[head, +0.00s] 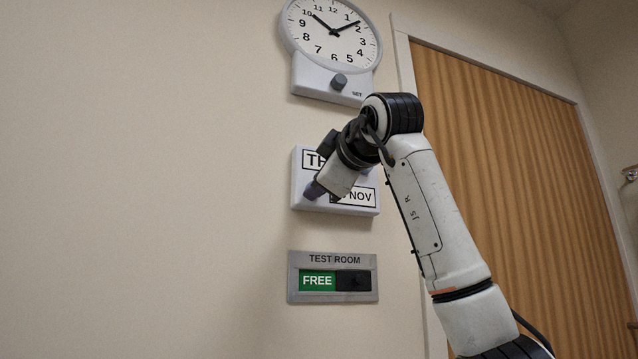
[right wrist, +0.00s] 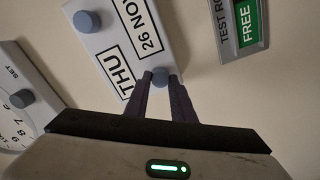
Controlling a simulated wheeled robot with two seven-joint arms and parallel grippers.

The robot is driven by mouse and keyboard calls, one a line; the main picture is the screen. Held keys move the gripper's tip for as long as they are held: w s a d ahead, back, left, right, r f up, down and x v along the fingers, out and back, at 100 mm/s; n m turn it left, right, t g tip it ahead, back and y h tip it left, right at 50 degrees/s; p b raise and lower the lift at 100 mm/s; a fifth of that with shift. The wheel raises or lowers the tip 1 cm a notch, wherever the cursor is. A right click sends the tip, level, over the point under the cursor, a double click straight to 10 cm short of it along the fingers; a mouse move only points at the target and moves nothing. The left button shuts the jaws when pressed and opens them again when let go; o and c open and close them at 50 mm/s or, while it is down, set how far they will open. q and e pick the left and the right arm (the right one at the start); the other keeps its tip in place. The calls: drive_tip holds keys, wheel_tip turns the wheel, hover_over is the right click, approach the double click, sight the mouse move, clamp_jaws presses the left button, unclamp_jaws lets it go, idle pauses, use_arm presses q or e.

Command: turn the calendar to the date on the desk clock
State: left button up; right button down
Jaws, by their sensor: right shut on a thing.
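The calendar (head: 298,172) is a pale grey wall box with two windows. In the right wrist view, the calendar (right wrist: 108,40) reads THU (right wrist: 121,78) and 26 NOV (right wrist: 149,35). It has two round grey knobs: one beside the weekday (right wrist: 87,22) and one beside the date (right wrist: 160,76). My right gripper (head: 313,190) is at the calendar's lower left, its fingers shut on the date knob; it also shows in the right wrist view (right wrist: 160,88). My arm hides part of the calendar in the head view. No desk clock is in view. My left gripper is not in view.
A round wall clock (head: 333,45) with a SET knob (head: 339,81) hangs above, hands near ten past ten. A TEST ROOM sign (head: 333,259) showing FREE is below the calendar. A wooden door (head: 520,150) is at right. The wall at left is clear.

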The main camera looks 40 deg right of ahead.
drive_tip(key=c, duration=1.5)
unclamp_jaws()
drive_tip(key=shift+s, duration=0.1)
drive_tip(key=b+v, duration=0.2)
drive_tip(key=v, duration=0.8)
drive_tip(key=shift+s, duration=0.1)
drive_tip(key=shift+d, duration=0.1)
